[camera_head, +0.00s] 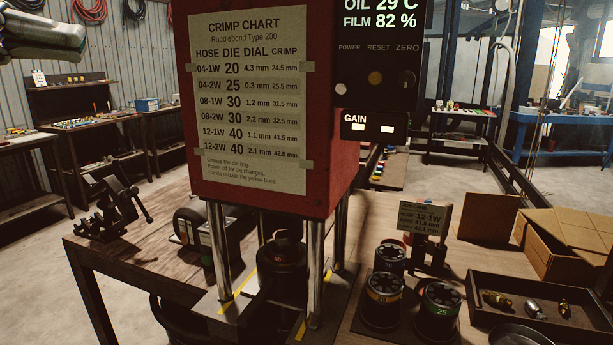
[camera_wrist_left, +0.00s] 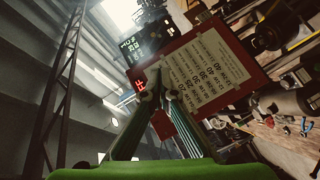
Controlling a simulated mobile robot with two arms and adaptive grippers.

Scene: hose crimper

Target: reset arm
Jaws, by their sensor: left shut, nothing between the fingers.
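My left gripper (camera_head: 72,40) is at the upper left edge of the head view, raised well above the workbench and apart from the red crimper (camera_head: 322,180). In the left wrist view its fingers (camera_wrist_left: 157,86) lean together at the tips, shut with nothing between them. My right gripper is in neither view.
The crimper stands on posts on a wooden workbench (camera_head: 120,250). To its right are several round dies (camera_head: 384,288), a 12-1W card (camera_head: 422,220), a dark tray (camera_head: 478,312) with fittings and a cardboard box (camera_head: 560,243). A black clamp-like tool (camera_head: 112,210) sits at the bench's left.

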